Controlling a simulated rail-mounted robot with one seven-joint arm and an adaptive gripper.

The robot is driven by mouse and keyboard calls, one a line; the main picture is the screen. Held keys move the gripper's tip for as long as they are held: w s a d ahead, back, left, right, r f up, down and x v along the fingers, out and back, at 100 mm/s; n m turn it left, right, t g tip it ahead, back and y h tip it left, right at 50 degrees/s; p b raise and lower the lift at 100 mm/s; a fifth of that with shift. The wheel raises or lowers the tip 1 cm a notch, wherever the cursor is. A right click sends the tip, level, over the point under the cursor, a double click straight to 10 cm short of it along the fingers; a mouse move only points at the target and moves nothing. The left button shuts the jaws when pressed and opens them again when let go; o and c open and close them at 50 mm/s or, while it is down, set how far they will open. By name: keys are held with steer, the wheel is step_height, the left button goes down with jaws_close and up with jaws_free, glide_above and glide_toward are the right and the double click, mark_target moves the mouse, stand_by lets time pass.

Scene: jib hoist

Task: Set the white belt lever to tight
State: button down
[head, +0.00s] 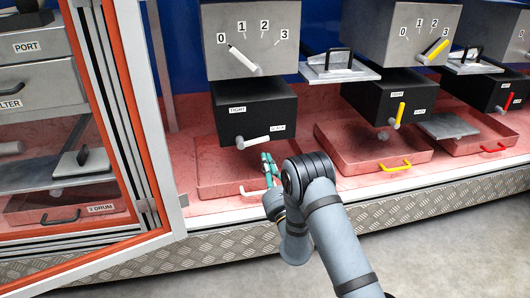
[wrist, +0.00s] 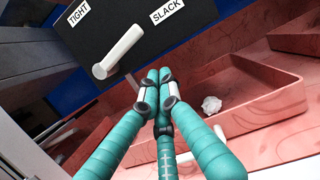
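The white belt lever (head: 253,142) sits on the front of the left black box (head: 256,112), under the grey dial box with the white pointer. It lies nearly level, its free end to the right, below the SLACK label (head: 278,128); the TIGHT label (head: 237,110) is at the box's upper left. In the wrist view the lever (wrist: 120,52) slants up and right from its pivot, between both labels. My gripper (head: 267,158) is just below and right of the lever, apart from it. In the wrist view its teal fingers (wrist: 158,76) are together with nothing between them.
A red tray (head: 212,184) lies below the lever; a pale crumpled lump (wrist: 212,104) shows in the wrist view. The orange-edged frame (head: 122,120) stands at left. Boxes with a yellow lever (head: 400,114) and a red lever (head: 509,100) are at right.

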steer(key=r, duration=0.3)
steer(key=shift+s+a, duration=0.15)
steer(key=shift+a, duration=0.15)
steer(key=shift+d+r, duration=0.1)
steer(key=shift+d, duration=0.05)
steer(key=shift+r+n, duration=0.15)
steer(key=shift+n, duration=0.35)
